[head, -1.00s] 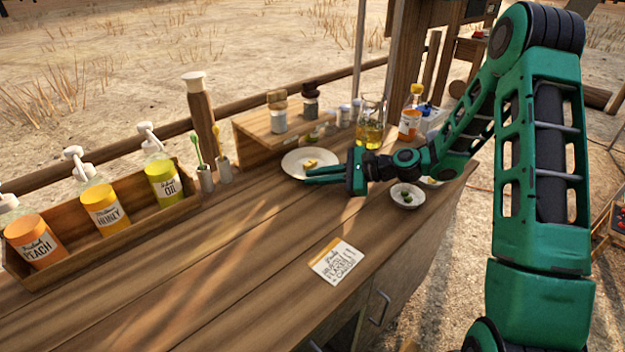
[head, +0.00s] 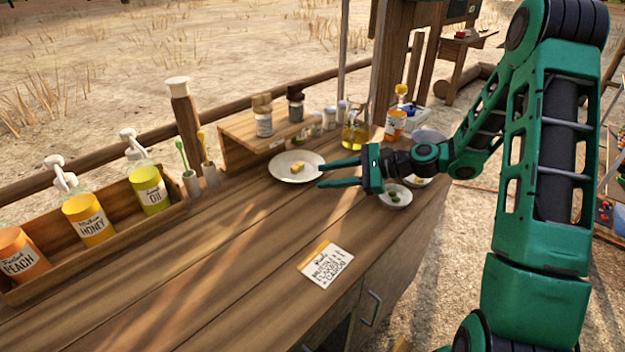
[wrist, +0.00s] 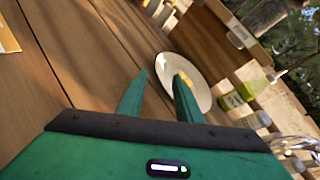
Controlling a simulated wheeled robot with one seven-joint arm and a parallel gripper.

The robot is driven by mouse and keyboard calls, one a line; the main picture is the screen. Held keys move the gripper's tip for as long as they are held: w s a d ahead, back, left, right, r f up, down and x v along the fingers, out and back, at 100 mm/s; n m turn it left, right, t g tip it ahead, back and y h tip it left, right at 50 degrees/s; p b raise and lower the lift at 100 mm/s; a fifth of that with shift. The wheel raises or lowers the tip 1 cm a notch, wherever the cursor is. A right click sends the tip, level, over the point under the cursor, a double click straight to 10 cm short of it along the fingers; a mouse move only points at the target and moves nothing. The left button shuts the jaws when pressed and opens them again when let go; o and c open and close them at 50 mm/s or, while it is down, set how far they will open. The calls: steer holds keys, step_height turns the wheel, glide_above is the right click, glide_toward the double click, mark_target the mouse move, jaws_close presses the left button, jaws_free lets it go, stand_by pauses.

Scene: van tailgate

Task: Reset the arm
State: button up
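My gripper (head: 338,173) is above the wooden counter (head: 240,240), its two green fingers spread apart with nothing between them. The fingers point left, just right of a white plate (head: 282,177) with a small yellow piece (head: 297,168) on it. In the wrist view my gripper (wrist: 158,88) also shows open and empty, with the plate (wrist: 166,66) beyond the fingertips and one finger partly covering it. My green arm reaches in from the right side of the head view.
A small bowl with green bits (head: 394,203) sits close below my gripper. An oil jug (head: 355,135) and an orange-labelled bottle (head: 396,122) stand behind it. A wooden box (head: 95,245) of pump bottles is at left. A card (head: 326,264) lies on the otherwise clear front counter.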

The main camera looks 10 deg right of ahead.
steer(key=v, duration=0.3)
steer(key=shift+s+a+r+n+g, duration=0.1)
steer(key=shift+s+a+n+g, duration=0.1)
steer(key=shift+s+n+g, duration=0.25)
steer(key=s+n+h, duration=0.1)
steer(key=s+a+n+h, duration=0.1)
steer(key=n, duration=0.1)
steer(key=s+n+g+h, duration=0.1)
steer(key=shift+s+a+n, duration=0.2)
steer(key=shift+a+n, duration=0.1)
steer(key=shift+n, duration=0.05)
steer(key=s+n+h, duration=0.1)
steer(key=s+r+n+h, duration=0.1)
steer(key=n, duration=0.1)
steer(key=s+d+n+h, duration=0.1)
steer(key=s, duration=0.1)
steer(key=shift+r+g, duration=0.15)
steer(key=shift+g, duration=0.2)
steer(key=s+d+r+n+h, duration=0.7)
steer(key=s+d+n, duration=0.1)
steer(key=s, duration=0.4)
steer(key=s+d+f+m+g, duration=0.1)
steer(key=s+d+m, duration=0.2)
steer(key=s+d, duration=0.2)
steer(key=s+d+m+g, duration=0.2)
steer(key=s+d, duration=0.4)
steer(key=s, duration=0.5)
steer(key=shift+s+d+f+m+g+y, duration=0.25)
steer(key=shift+f+m+g+y, duration=0.1)
steer(key=shift+m, duration=0.35)
